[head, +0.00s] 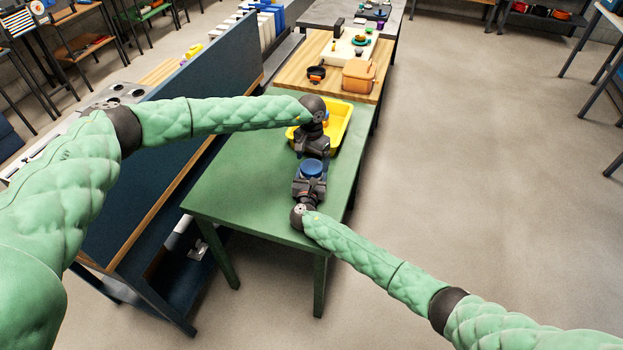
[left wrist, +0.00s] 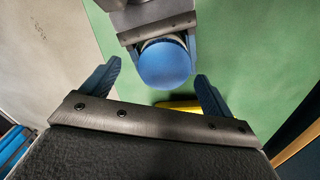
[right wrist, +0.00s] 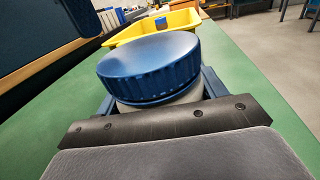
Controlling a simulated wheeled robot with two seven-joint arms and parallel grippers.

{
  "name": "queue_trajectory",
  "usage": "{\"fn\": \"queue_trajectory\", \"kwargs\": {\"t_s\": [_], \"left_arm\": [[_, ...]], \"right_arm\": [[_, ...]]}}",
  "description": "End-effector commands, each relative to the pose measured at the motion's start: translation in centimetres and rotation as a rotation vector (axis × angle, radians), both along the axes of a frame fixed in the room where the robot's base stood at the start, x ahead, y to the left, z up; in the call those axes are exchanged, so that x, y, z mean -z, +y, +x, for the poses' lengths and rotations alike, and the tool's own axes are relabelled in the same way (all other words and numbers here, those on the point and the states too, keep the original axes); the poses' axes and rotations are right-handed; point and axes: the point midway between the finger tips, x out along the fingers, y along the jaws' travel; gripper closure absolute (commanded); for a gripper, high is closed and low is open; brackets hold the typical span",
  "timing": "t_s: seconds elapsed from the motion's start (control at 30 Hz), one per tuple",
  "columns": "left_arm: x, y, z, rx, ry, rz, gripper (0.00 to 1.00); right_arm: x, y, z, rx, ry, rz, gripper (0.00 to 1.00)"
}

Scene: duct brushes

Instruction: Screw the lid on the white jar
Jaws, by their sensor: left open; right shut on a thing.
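The blue ribbed lid (right wrist: 150,62) sits on top of the white jar (right wrist: 165,103), of which only a pale band shows below it. The lid also shows in the head view (head: 313,168) and from above in the left wrist view (left wrist: 165,64). I cannot tell how tightly it is seated. My right gripper (head: 311,183) is shut on the jar below the lid, one finger on each side. My left gripper (head: 314,150) is open and empty just beyond the lid; its blue fingers (left wrist: 155,90) are spread and apart from the lid.
A yellow tray (head: 347,118) with a blue item stands behind my grippers on the green table (head: 235,190). A dark blue partition (head: 215,85) runs along the left. A wooden table (head: 335,85) with an orange container (head: 358,76) and a pan stands farther back. The table's left-front part is clear.

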Motion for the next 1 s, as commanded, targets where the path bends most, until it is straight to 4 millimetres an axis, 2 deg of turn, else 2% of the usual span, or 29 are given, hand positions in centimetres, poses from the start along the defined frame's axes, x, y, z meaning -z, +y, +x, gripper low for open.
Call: {"fn": "queue_trajectory", "kwargs": {"t_s": [0.1, 0.37, 1.0], "left_arm": [[-1.0, -0.8, 0.1, -0.037, -0.001, -0.039, 0.13], [-1.9, -0.9, 0.3, -0.301, 0.004, -0.039, 0.13], [-4.0, -0.8, 1.0, -1.213, 0.026, -0.019, 0.13]], "right_arm": [[0.0, 0.0, 0.0, 0.000, 0.000, 0.000, 0.94], [0.0, 0.0, 0.0, 0.000, 0.000, 0.000, 0.94], [0.0, 0.0, 0.0, 0.000, 0.000, 0.000, 0.94]]}}
